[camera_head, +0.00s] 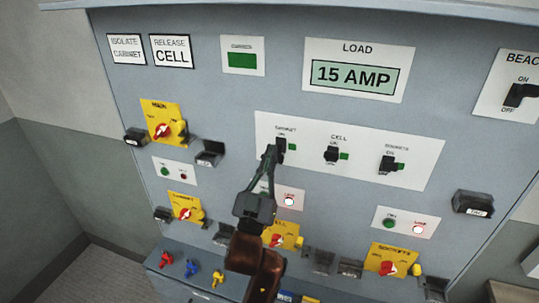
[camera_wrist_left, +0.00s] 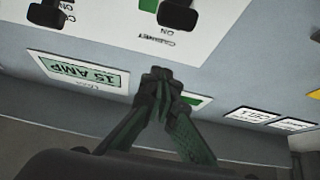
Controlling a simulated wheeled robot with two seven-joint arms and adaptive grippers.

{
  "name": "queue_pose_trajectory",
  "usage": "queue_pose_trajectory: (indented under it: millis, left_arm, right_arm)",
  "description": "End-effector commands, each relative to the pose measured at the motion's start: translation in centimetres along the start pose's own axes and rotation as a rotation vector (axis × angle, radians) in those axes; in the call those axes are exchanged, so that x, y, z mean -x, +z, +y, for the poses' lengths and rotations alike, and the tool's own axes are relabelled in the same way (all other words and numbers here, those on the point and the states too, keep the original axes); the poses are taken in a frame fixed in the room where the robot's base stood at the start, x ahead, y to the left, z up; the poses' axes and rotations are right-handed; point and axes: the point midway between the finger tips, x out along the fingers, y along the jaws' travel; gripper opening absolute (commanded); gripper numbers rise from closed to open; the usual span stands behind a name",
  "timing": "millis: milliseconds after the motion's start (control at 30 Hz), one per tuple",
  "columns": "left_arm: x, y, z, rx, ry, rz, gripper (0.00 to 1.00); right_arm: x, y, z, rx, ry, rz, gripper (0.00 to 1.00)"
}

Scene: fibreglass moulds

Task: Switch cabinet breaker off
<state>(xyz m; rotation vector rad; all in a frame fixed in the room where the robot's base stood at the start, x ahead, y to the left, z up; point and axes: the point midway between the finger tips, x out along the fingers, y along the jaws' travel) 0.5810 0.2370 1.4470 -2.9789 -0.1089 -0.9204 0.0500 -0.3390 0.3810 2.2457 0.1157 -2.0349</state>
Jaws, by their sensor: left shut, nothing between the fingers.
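The cabinet breaker (camera_head: 283,148) is a black switch at the left end of a white panel (camera_head: 350,176) on the grey-blue cabinet front. An ON label is just above it, and a green indicator shows beside it. My left gripper (camera_head: 271,153) is shut and empty, with its tips at the left side of this switch in the head view. In the left wrist view the shut fingertips (camera_wrist_left: 160,74) appear short of the black cabinet switch (camera_wrist_left: 178,17). I cannot tell whether they touch anything. The switch's exact lever position is unclear. My right gripper is not in view.
Two similar black switches, the cell one (camera_head: 332,154) and another (camera_head: 388,163), sit to the right on the same panel. A LOAD display (camera_head: 354,74) reads 15 AMP above. Yellow rotary switches (camera_head: 162,122) and black handles (camera_head: 472,204) project from the front.

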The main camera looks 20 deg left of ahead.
Motion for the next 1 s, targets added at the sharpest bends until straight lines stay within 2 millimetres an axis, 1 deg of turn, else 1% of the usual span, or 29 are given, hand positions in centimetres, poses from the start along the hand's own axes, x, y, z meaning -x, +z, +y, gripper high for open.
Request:
queue_pose_trajectory:
  millis: [33, 100, 200, 300, 400, 500, 667, 1000]
  left_arm:
    - [-0.5, -1.1, 0.1, 0.002, 0.001, 0.001, 0.00]
    - [1.4, 0.2, 0.1, 0.002, 0.001, -0.004, 0.00]
    - [3.6, 1.0, 0.0, 0.002, 0.000, -0.007, 0.00]
    - [5.6, 1.4, 0.0, 0.000, -0.001, -0.005, 0.00]
    - [7.3, 1.9, -0.1, 0.000, -0.002, -0.006, 0.00]
    - [8.5, 2.1, -0.1, 0.000, -0.001, -0.004, 0.00]
    - [9.5, 2.1, 0.0, -0.001, 0.000, -0.001, 0.00]
    - [9.6, 2.1, 0.0, -0.001, 0.001, 0.000, 0.00]
  right_arm:
    - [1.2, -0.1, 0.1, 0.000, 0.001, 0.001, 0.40]
    - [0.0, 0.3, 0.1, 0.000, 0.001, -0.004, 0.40]
    - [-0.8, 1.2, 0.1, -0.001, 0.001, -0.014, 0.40]
    - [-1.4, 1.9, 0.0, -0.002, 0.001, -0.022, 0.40]
    - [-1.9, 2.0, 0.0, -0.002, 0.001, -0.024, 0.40]
    - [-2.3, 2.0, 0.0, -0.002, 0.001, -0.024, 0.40]
    - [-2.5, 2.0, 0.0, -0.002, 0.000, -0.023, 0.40]
    - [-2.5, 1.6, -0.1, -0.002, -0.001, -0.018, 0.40]
